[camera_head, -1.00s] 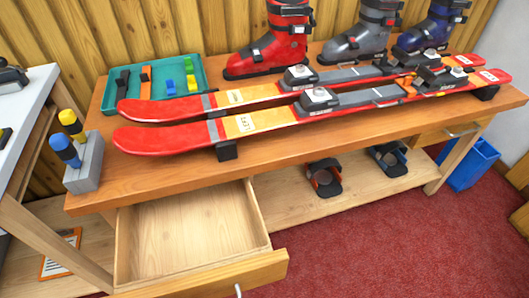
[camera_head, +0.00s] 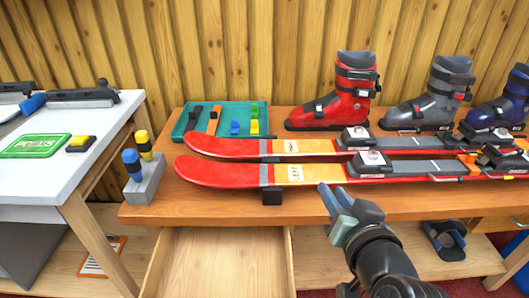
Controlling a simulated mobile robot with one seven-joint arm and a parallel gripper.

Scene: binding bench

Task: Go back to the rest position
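My gripper (camera_head: 336,200) shows at the lower right of the middle, at the end of my dark arm, in front of the bench's front edge. The wooden bench (camera_head: 220,208) carries a pair of red and yellow skis (camera_head: 220,178), mounted on supports. The drawer (camera_head: 218,265) under the bench's left part is pulled open, and the part of its inside that shows is empty.
Ski boots, red (camera_head: 345,95), grey (camera_head: 430,100) and blue (camera_head: 505,105), stand behind the skis. A teal tray (camera_head: 180,128) holds small straps and blocks. A grey block (camera_head: 147,180) holds two screwdrivers. A white table (camera_head: 110,125) stands at left. A binding (camera_head: 445,240) lies on the lower shelf.

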